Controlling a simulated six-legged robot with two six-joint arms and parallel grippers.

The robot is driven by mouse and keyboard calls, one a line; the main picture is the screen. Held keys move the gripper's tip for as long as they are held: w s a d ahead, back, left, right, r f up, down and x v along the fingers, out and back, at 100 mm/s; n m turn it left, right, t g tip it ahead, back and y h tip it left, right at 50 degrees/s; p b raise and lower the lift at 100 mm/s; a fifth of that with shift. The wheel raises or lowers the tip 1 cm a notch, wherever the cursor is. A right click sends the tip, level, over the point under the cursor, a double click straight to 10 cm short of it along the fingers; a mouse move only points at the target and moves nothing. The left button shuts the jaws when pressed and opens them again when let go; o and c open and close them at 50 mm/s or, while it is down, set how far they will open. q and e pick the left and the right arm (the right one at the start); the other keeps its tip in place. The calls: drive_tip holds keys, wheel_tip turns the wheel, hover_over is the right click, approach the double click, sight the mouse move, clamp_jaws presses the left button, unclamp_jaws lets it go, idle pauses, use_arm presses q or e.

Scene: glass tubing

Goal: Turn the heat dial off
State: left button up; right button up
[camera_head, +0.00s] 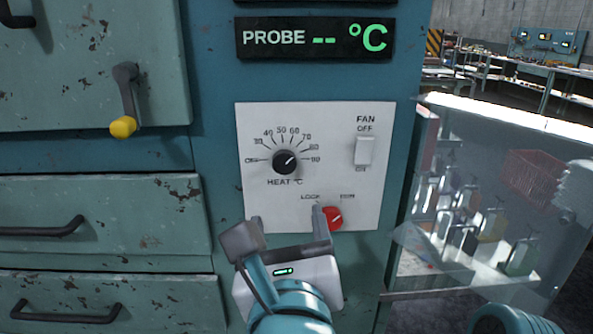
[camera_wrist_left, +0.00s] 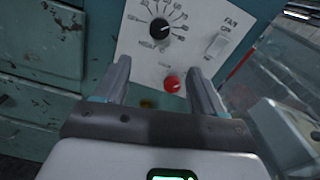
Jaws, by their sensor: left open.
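The heat dial (camera_head: 285,161) is a round black knob on a white control panel (camera_head: 345,120), with a number scale around it. Its white pointer line points to the upper right, toward the high numbers near 80. The dial also shows in the left wrist view (camera_wrist_left: 159,27), beyond the fingertips. My left gripper (camera_head: 288,222) is open and empty, below the dial, with its fingers toward the panel's lower edge. Its fingers also show in the wrist view (camera_wrist_left: 158,68). My right gripper is not in view.
A red knob (camera_head: 332,217) sits close to the left gripper's right finger. A white fan switch (camera_head: 364,150) is right of the dial. A yellow-tipped lever (camera_head: 123,126) sticks out at the left. A clear pane (camera_head: 480,240) stands at the right.

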sight(285, 165)
use_arm(q)
drive_tip(key=w+p, duration=0.1)
drive_tip(key=w, duration=0.7)
drive_tip(key=w+p, duration=0.1)
drive_tip(key=w, duration=0.7)
drive_tip(key=shift+w+a+r, duration=0.1)
drive_tip(key=shift+a, duration=0.1)
drive_tip(key=shift+c, duration=0.3)
drive_tip(key=c, duration=1)
